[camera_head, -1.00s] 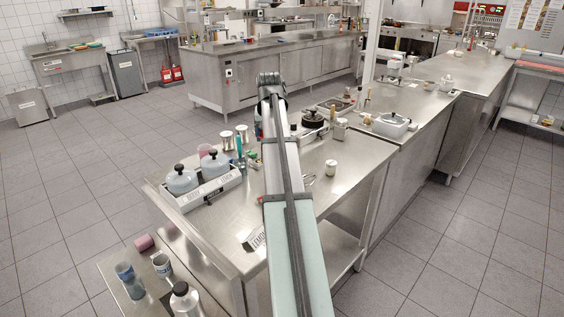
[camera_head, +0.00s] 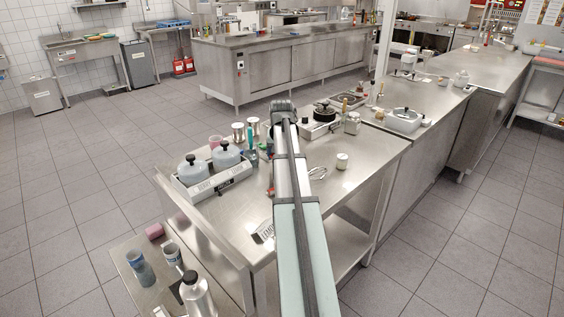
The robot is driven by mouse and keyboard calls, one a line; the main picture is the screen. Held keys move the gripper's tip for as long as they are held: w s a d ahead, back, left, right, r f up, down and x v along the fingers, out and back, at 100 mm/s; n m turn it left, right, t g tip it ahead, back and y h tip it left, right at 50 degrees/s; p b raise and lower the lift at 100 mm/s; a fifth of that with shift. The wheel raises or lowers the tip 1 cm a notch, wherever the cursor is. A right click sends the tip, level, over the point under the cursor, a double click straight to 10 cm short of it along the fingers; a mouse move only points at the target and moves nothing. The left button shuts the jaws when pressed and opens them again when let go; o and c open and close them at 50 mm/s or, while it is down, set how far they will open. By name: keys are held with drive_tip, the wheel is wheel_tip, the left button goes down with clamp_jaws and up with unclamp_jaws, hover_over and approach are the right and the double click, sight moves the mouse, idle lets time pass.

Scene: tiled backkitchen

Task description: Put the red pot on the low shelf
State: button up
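I cannot make out a red pot for sure. A small pink-red piece (camera_head: 155,231) lies at the far edge of the low side table (camera_head: 128,262), and a pinkish cup (camera_head: 214,142) stands on the steel table behind two lidded grey pots. A bit of red (camera_head: 269,192) shows beside my arm on the tabletop; its shape is mostly hidden. A low shelf (camera_head: 343,243) runs under the steel table, with bare steel showing. My arm reaches out over the table from the bottom of the picture. My gripper is not visible; the arm hides what lies beneath and behind it.
The steel table (camera_head: 335,190) carries a tray (camera_head: 212,190) with the grey pots, tins, a dark-lidded pot (camera_head: 325,110) and a small white jar (camera_head: 342,160). Cups and a bottle (camera_head: 197,294) stand on the side table. The tiled floor at left is open.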

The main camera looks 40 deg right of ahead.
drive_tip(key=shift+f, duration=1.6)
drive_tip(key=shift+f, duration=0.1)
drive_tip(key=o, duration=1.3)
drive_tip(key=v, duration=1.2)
